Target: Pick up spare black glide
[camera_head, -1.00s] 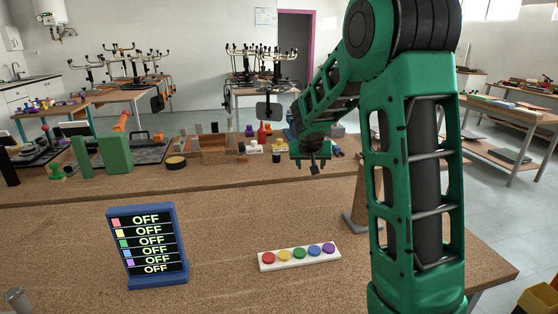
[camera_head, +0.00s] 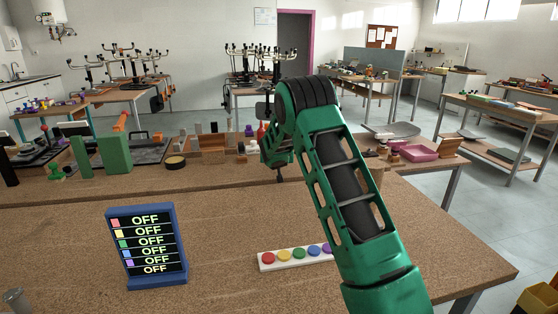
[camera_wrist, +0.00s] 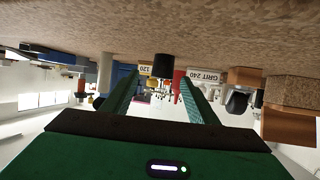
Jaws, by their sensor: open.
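My gripper (camera_head: 276,152) is at the back of the near cork table, low over the row of small items, and partly hides them. In the wrist view, which is upside down, its two green fingers (camera_wrist: 158,98) are apart with nothing held between them. A small black cylinder (camera_wrist: 163,66), which looks like the black glide, stands on the cork surface ahead, lined up with the gap between the fingers. In the head view I cannot make it out behind my gripper.
Sanding blocks labelled 120 (camera_wrist: 145,70) and GRIT 240 (camera_wrist: 205,76) flank the black cylinder. A wooden block (camera_wrist: 290,92) stands to one side. An OFF panel (camera_head: 147,246) and a colour-button strip (camera_head: 290,256) stand in front. A pink tray (camera_head: 418,153) lies at right.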

